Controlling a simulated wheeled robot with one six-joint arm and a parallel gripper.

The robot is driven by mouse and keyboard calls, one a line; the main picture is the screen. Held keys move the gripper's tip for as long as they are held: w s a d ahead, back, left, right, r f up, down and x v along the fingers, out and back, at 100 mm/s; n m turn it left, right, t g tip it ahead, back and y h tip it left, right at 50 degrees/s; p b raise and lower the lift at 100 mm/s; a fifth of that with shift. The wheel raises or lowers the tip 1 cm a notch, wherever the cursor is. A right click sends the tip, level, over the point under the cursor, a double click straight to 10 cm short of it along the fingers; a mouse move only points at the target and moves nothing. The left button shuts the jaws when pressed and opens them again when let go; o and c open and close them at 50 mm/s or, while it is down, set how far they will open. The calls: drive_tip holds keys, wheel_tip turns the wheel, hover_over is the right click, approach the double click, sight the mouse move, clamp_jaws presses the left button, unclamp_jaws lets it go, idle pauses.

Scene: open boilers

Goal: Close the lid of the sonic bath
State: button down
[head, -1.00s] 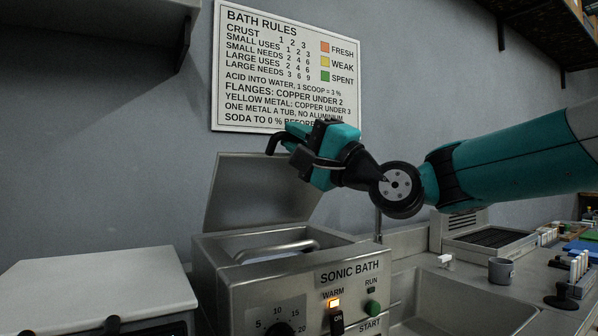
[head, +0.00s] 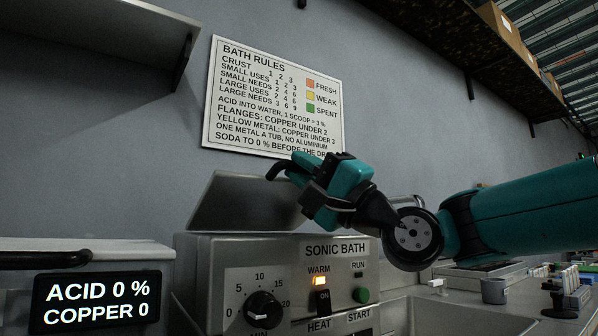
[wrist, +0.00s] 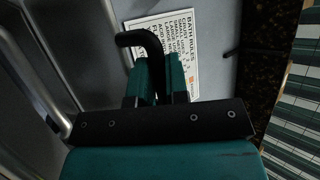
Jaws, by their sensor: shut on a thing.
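The sonic bath (head: 232,262) is a grey metal box with a dial and a lit WARM lamp. Its lid (head: 235,203) is a flat grey panel, raised and tilted at the back of the box. My gripper (head: 292,168) is at the lid's upper right edge, shut on a black bent handle (head: 274,171). The bent end of this handle meets the lid's top edge in the head view. In the wrist view, the handle (wrist: 140,40) sticks out past the fingers and curves left. The bath's inside is hidden now.
A tub with an ACID 0 %, COPPER 0 display (head: 97,303) stands at the left. A rules sign (head: 275,100) hangs on the wall behind. A sink (head: 440,315) and a grey mug (head: 494,291) are at the right. Shelves hang above at both sides.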

drive_tip(key=shift+f, duration=0.1)
drive_tip(key=c, duration=1.4)
unclamp_jaws()
drive_tip(key=b+v, duration=1.2)
drive_tip(key=v, duration=0.5)
drive_tip(key=shift+s+f, duration=0.1)
drive_tip(key=shift+f, duration=0.1)
